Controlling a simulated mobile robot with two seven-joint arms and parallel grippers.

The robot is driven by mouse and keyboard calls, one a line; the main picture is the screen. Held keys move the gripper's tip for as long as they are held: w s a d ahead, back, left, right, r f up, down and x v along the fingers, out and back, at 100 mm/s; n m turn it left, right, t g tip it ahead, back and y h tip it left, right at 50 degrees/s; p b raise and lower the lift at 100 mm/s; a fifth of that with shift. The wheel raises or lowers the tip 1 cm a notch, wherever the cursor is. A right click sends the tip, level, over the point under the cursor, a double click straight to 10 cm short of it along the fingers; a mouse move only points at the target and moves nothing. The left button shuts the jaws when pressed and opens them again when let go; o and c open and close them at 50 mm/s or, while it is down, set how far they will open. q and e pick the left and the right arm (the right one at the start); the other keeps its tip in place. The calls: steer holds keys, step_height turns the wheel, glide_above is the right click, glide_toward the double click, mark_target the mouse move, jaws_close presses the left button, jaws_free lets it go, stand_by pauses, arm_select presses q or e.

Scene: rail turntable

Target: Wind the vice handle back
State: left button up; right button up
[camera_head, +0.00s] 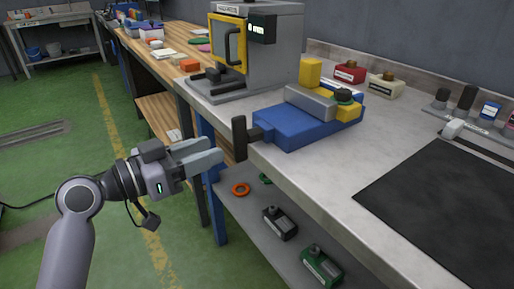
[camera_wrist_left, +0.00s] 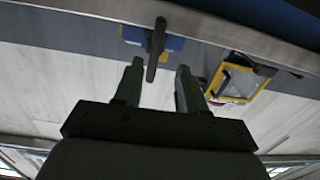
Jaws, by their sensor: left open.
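The blue vice (camera_head: 300,124) sits on the grey bench top near its front edge. A yellow block and a grey block show on it. Its dark handle (camera_head: 239,138) is an upright bar at the vice's left end, beyond the bench edge. My left gripper (camera_head: 207,153) is open and empty, just left of the handle, with a small gap between in the head view. In the left wrist view the handle (camera_wrist_left: 156,48) lies ahead of my left gripper (camera_wrist_left: 160,68), its near end in line with the gap between the fingers. I see no contact. My right gripper is not in view.
A grey machine with a yellow-framed door (camera_head: 228,44) stands behind the vice. A black mat (camera_head: 440,205) lies on the bench at right. A lower shelf (camera_head: 250,222) holds an orange ring and small boxes. Green floor is free at left.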

mark_target(233, 138)
arm_select(q)
steer(key=shift+w+d+r+m+h, duration=0.15)
steer(key=shift+d+r+m+h, duration=0.2)
steer(key=shift+d+r, duration=0.2)
steer(key=x, duration=0.6)
steer(key=shift+w+d+f, duration=0.1)
steer(key=shift+d+f, duration=0.05)
steer(key=shift+d, duration=0.05)
jaws_close()
